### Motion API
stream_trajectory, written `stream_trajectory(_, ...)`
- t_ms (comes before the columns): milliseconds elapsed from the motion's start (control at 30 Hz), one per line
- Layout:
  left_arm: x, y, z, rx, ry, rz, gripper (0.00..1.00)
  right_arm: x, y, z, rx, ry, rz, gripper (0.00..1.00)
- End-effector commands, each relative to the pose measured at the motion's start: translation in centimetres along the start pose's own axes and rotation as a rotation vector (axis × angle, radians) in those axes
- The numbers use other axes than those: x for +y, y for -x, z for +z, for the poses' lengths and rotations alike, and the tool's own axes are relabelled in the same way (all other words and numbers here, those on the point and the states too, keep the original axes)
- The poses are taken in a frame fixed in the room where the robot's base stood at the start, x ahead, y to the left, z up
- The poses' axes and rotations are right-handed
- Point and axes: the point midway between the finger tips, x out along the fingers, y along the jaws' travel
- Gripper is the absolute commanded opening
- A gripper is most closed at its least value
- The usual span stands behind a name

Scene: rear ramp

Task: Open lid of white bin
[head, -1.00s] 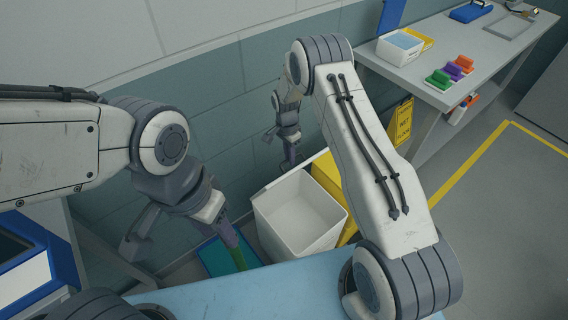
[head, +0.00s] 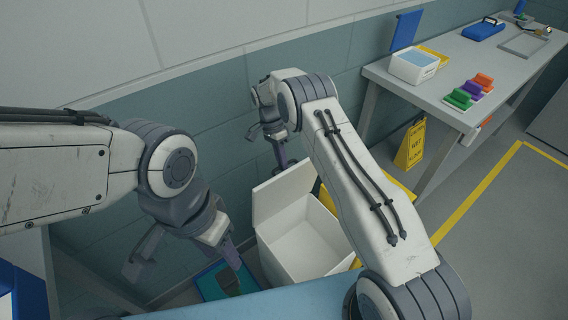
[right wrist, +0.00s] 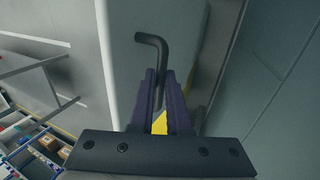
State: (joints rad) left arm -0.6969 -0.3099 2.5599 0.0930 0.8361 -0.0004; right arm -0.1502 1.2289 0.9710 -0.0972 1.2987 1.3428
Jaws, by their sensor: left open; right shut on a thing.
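The white bin (head: 310,252) stands on the floor beyond the blue surface, its mouth open and its inside empty as far as I see. Its lid (head: 284,198) stands raised at the bin's far left side. My right gripper (head: 281,160) is above the lid's upper edge. In the right wrist view its fingers (right wrist: 164,92) are shut on a dark bent handle (right wrist: 154,42) in front of a pale panel, which looks like the lid. My left gripper (head: 184,262) is open and empty, left of the bin and apart from it.
A yellow bin (head: 400,182) stands right behind the white bin, partly hidden by my right arm. A blue-green bin (head: 210,284) is at its left. A yellow wet-floor sign (head: 410,148) stands by the grey bench (head: 450,57). The tiled wall is close behind.

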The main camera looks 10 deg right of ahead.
Motion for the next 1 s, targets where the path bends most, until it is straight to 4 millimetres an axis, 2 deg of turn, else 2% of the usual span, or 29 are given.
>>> stream_trajectory(33,0.00,-0.07,0.00,0.000,0.000,0.000,0.50,-0.71,0.39,0.01,0.006,0.002,-0.028,0.00)
stream_trajectory(467,-0.01,-0.06,0.00,0.000,0.000,0.000,0.50,-1.14,0.93,0.61,0.008,0.007,-0.038,0.00)
stream_trajectory(500,0.00,-0.06,0.01,0.000,0.000,0.000,0.50,-1.15,0.96,0.63,0.008,0.008,-0.039,0.19)
stream_trajectory(567,0.00,-0.06,0.01,0.000,0.000,0.000,0.50,-1.14,1.00,0.64,0.008,0.008,-0.039,0.42)
stream_trajectory(600,-0.01,-0.06,0.01,0.000,0.000,0.000,0.50,-1.10,0.97,0.59,0.008,0.007,-0.038,0.45)
stream_trajectory(1000,0.00,-0.05,0.01,0.000,0.000,0.000,0.50,-0.66,0.57,0.09,0.005,0.000,-0.027,0.45)
